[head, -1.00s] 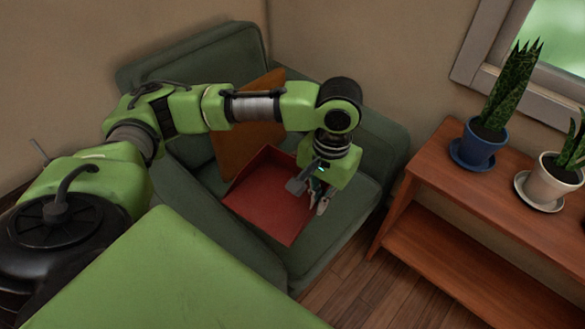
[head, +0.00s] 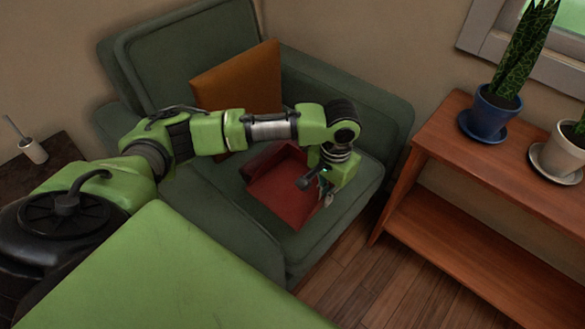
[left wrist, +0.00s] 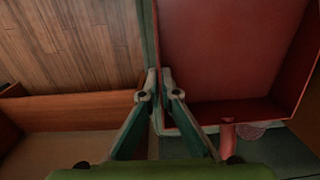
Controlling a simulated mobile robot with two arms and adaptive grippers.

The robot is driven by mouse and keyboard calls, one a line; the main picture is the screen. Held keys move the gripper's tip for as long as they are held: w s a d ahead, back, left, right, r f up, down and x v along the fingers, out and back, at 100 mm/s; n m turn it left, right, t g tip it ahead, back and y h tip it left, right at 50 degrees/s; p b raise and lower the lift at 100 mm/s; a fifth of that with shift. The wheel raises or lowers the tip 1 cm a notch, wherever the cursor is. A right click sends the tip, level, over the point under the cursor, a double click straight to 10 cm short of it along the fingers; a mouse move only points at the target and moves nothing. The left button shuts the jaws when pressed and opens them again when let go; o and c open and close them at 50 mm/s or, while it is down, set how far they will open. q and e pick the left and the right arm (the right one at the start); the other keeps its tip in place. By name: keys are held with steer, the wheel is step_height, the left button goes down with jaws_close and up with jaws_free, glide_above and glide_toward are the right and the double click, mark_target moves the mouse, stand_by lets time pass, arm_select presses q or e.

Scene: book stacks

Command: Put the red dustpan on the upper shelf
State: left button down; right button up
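The red dustpan (head: 287,190) is over the seat of the green armchair, its open pan facing up. I cannot tell whether it touches the seat. My left gripper (head: 327,198) is at the dustpan's right side. In the left wrist view the fingers (left wrist: 160,82) are close together with the side wall of the dustpan (left wrist: 225,55) between them. A short red handle (left wrist: 228,137) shows below the pan there. The wooden shelf unit stands at the right, with an upper board (head: 470,150) and a lower board (head: 450,235). My right gripper is not in view.
An orange cushion (head: 240,80) leans on the armchair (head: 165,65). Wooden floor (head: 360,270) lies between armchair and shelf unit.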

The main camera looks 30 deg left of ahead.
arm_select(q)
steer(key=b, duration=0.2)
glide_above(321, 223)
step_height(321, 223, down, 6)
steer(key=shift+w+r, duration=0.1)
steer(key=shift+r, duration=0.05)
step_height(321, 223, down, 5)
steer(key=shift+r+b, duration=0.1)
steer(key=shift+b, duration=0.6)
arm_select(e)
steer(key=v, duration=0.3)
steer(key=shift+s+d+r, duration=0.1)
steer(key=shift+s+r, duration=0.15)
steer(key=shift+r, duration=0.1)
arm_select(q)
steer(key=c, duration=2.3)
jaws_free()
